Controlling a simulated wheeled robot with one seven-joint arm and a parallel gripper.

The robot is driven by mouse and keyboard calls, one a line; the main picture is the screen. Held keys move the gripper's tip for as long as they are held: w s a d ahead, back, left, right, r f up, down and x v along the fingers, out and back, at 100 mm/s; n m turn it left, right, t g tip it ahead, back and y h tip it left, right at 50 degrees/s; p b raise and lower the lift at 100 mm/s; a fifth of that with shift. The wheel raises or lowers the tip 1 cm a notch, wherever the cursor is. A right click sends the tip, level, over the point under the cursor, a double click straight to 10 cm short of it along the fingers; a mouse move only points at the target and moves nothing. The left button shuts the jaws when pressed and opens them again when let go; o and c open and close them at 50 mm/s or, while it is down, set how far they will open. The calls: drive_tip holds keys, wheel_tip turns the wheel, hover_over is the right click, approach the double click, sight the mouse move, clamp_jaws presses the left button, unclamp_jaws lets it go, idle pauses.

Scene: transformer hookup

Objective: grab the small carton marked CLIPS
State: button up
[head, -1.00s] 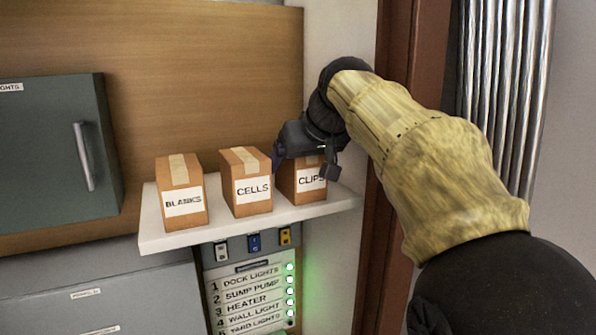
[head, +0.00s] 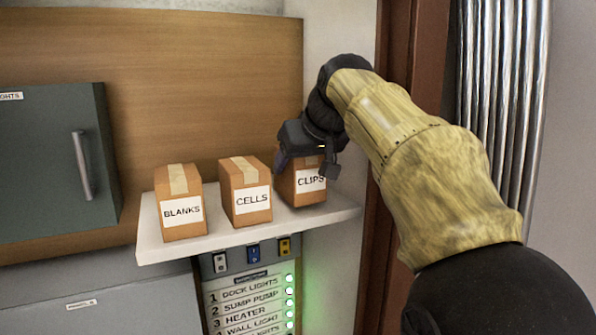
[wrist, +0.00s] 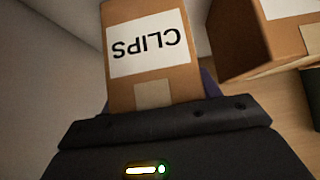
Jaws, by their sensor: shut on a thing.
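The small brown carton marked CLIPS (head: 310,184) is at the right end of the white shelf. My gripper (head: 305,162) comes down on it from above and is shut on its upper part, with a finger on either side. The carton is upright and looks raised slightly off the shelf, though the gap under it is hard to see. In the wrist view the CLIPS carton (wrist: 150,45) appears upside down, held at the gripper's edge. The gripper hides most of its top.
The CELLS carton (head: 248,190) stands close on the left, and the BLANKS carton (head: 180,205) further left on the white shelf (head: 150,250). Below are switches (head: 253,253) and a labelled panel (head: 250,307). A brown door frame (head: 395,200) and vertical pipes (head: 495,90) are to the right.

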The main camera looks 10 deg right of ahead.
drive_tip(key=shift+r, duration=0.75)
drive_tip(key=shift+s+d+b, duration=0.1)
drive_tip(key=shift+s+b, duration=0.25)
drive_tip(key=shift+b, duration=0.2)
drive_tip(key=s+d+b, duration=0.3)
drive_tip(key=s+b, duration=0.4)
drive_tip(key=s, duration=1)
drive_tip(key=shift+d+r, duration=0.15)
drive_tip(key=shift+r, duration=0.05)
